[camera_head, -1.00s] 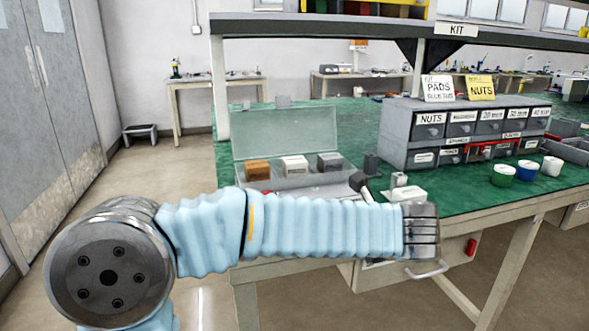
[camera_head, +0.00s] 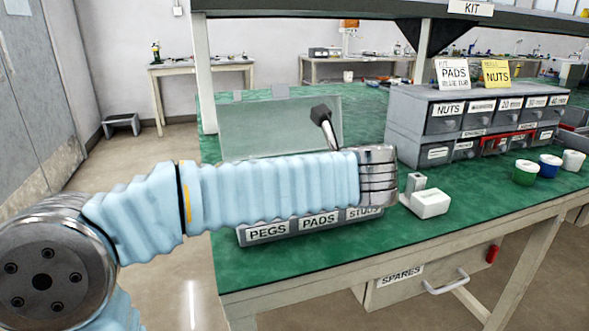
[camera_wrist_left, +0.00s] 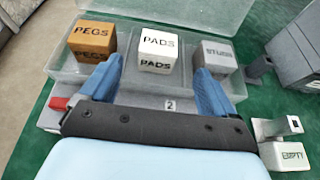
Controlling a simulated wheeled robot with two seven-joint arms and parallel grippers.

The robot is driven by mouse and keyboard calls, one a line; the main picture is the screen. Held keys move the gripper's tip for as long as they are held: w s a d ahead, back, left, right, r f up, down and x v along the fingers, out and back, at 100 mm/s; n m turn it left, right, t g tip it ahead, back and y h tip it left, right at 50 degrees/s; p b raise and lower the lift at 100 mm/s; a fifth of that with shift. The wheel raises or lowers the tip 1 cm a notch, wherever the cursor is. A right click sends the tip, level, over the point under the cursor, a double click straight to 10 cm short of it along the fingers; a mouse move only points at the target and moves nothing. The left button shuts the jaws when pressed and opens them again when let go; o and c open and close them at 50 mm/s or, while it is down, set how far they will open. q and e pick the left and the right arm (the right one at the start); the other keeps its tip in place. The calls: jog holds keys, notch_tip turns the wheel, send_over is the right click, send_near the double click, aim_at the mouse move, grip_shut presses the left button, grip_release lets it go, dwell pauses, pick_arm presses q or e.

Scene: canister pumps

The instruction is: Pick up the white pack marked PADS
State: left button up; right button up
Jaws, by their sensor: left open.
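In the left wrist view the white pack marked PADS (camera_wrist_left: 158,48) sits in a clear-lidded case (camera_wrist_left: 62,68), between a brown PEGS block (camera_wrist_left: 92,42) and a grey STUDS block (camera_wrist_left: 212,52). My left gripper (camera_wrist_left: 158,66) is open, its two blue fingers apart on the near side of the pack. The pack lies beyond and between the fingertips, and nothing is held. In the head view my left arm hides the packs and the gripper; the case's front labels PEGS, PADS and STUDS (camera_head: 318,220) show below it. My right gripper is not in view.
A white box (camera_head: 430,203) with a grey block beside it stands right of the case. A grey drawer unit (camera_head: 470,125) and several small cups (camera_head: 550,166) are farther right. A dark-headed item on a silver stem (camera_head: 322,115) shows above my arm. Green bench top is clear at front right.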

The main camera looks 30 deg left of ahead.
pick_arm(q)
jog(key=x, duration=0.9)
jog(key=shift+w+a+r, duration=0.1)
jog(key=shift+a+r, duration=0.1)
jog(key=shift+r, duration=0.05)
jog(key=c, duration=1.1)
